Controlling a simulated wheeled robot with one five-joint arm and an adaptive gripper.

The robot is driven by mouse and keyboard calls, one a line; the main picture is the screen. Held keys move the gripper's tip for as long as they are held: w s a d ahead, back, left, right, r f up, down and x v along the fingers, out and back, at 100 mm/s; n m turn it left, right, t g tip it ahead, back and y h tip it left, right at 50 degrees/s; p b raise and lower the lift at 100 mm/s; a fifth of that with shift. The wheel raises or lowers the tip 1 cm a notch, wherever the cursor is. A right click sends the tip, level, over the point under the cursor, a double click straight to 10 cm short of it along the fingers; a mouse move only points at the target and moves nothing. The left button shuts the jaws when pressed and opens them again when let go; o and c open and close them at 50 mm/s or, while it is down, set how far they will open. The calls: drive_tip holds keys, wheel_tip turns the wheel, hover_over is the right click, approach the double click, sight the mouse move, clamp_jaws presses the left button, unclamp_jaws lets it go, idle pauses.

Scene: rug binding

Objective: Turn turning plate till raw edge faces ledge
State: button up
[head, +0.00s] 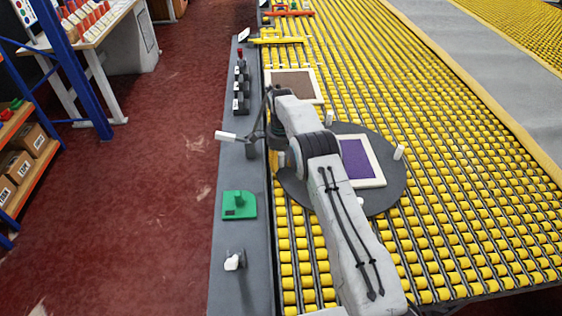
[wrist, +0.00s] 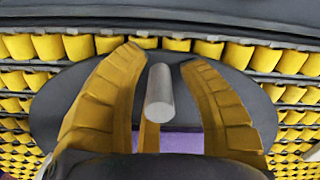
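The turning plate (head: 391,196) is a dark round disc on the yellow rollers. On it lies a purple rug (head: 358,160) with a cream border along the visible sides; its left part is hidden behind my arm, so I cannot tell the raw edge. White pegs stand at the plate's rim, one at the right (head: 399,152). My gripper (wrist: 162,57) is open, its yellow fingers on either side of a pale peg (wrist: 160,95), with gaps between. In the head view my arm mostly hides the gripper. The grey ledge (head: 240,170) runs along the left of the rollers.
A green fixture (head: 239,205) and a white-knobbed part (head: 234,261) sit on the ledge, with a white-ended lever (head: 226,136) nearer the arm. A brown rug (head: 292,84) lies beyond the plate. Rollers right of the plate are clear.

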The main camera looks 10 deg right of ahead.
drive_tip(key=shift+o, duration=0.5)
drive_tip(key=shift+r, duration=0.1)
drive_tip(key=shift+r, duration=3.7)
